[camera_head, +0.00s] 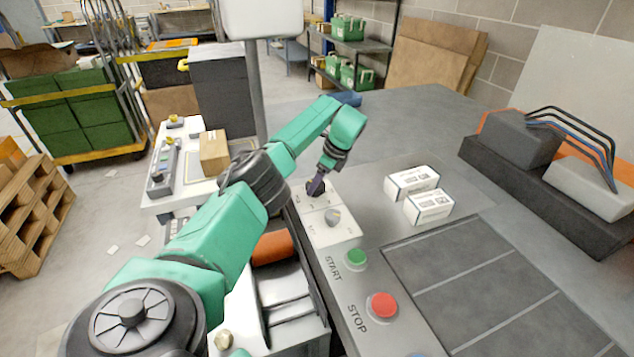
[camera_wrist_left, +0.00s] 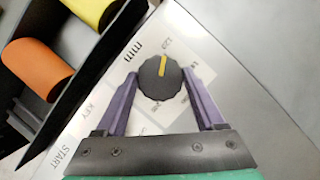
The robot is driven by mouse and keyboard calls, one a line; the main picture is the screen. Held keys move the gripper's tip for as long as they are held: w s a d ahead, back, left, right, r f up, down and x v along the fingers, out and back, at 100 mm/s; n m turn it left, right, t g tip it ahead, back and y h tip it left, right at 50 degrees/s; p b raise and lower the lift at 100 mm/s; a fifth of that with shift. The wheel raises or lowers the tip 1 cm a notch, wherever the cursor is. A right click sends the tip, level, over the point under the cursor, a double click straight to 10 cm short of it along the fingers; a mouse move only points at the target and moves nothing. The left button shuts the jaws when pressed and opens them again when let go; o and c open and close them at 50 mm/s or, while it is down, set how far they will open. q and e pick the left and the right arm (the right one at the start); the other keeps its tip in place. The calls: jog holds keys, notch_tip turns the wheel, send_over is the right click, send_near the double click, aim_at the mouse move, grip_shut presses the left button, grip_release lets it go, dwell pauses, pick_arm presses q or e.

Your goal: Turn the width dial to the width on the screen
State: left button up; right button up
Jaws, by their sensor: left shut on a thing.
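The width dial (camera_wrist_left: 153,87) is a dark round knob with a yellow pointer line on a white panel. In the left wrist view its pointer points up, tilted slightly right, towards a small printed number that is too blurred to read. My left gripper (camera_wrist_left: 160,76) has its two purple fingers shut on the sides of the dial. No readable width screen shows. My right gripper is not in view.
A silver knob (camera_head: 332,217), a green START button (camera_head: 356,257) and a red STOP button (camera_head: 382,305) stand nearer on the console. Two small white boxes (camera_head: 411,182) lie to the right. An orange roll (camera_wrist_left: 38,70) sits in a dark bin beside the panel.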

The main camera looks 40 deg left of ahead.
pick_arm(q)
jog(key=shift+r, duration=0.1)
jog(key=o, duration=1.4)
jog(key=shift+c, duration=0.2)
jog(key=v, duration=1.4)
jog(key=shift+r+b, duration=0.25)
jog(key=shift+b, duration=0.15)
jog(key=shift+d, duration=0.1)
